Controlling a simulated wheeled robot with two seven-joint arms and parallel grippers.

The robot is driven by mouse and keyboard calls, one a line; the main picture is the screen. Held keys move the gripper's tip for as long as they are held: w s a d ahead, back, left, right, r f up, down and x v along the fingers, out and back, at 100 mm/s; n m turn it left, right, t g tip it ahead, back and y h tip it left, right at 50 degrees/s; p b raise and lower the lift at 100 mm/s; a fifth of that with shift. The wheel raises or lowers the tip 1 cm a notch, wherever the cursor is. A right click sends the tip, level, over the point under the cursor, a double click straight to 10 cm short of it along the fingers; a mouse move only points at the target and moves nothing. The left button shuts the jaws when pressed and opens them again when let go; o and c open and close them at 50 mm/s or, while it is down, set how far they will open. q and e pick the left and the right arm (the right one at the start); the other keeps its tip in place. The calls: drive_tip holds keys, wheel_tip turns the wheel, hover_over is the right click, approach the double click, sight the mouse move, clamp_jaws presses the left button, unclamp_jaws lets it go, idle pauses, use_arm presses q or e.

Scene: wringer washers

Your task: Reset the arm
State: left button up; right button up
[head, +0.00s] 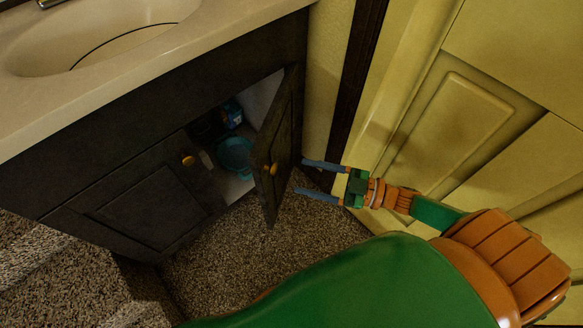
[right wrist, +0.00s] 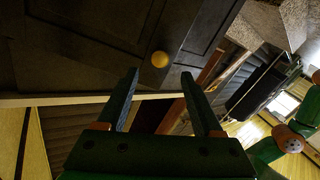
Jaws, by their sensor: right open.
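My right gripper (head: 299,176) is open and empty, just right of the open door (head: 283,150) of the dark cabinet (head: 120,150). In the head view its two blue-grey fingers point left toward the door edge. Whether a fingertip touches the door, I cannot tell. My left gripper is not in view.
A teal bowl (head: 235,155) and a small blue item (head: 232,115) are inside the cabinet. A second knob (head: 188,160) is on the closed door. A sink counter (head: 150,65) lies above. A yellow panelled door (head: 455,120) stands right. Speckled floor (head: 260,255) is clear in front.

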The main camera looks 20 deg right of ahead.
drive_tip(key=shift+s+d, duration=0.3)
drive_tip(key=shift+d, duration=0.1)
